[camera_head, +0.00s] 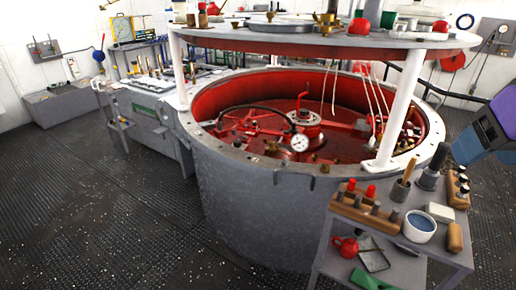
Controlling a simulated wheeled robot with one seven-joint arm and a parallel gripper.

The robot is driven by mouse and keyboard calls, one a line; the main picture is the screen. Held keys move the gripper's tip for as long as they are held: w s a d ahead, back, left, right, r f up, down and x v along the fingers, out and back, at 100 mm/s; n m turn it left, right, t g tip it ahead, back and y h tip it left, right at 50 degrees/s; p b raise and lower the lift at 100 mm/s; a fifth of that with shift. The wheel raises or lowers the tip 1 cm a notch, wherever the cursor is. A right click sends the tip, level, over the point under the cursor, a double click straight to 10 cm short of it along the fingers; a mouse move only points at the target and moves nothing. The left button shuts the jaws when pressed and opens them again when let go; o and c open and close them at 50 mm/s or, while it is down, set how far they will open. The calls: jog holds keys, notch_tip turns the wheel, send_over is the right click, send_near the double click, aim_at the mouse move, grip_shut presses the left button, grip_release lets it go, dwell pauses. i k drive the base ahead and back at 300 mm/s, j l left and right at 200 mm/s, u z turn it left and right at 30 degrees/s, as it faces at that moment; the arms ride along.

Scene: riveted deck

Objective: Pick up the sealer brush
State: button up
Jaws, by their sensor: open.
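A brush-like tool with a pale wooden handle (410,169) stands upright, slightly tilted, on the small grey side table at the lower right. A purple and blue part of my arm is at the right edge, above and to the right of the table. My gripper's fingertips do not show.
The grey side table (440,251) also holds a bowl of blue stuff (419,227), a wooden rack with red-topped pieces (365,210), a white block (439,212) and a dark cylinder (429,179). A large round tank (255,200) stands behind it. The deck at left is clear.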

aim_at(408, 170)
jog(key=i+l+z, duration=0.7)
jog(key=i+l, duration=0.05)
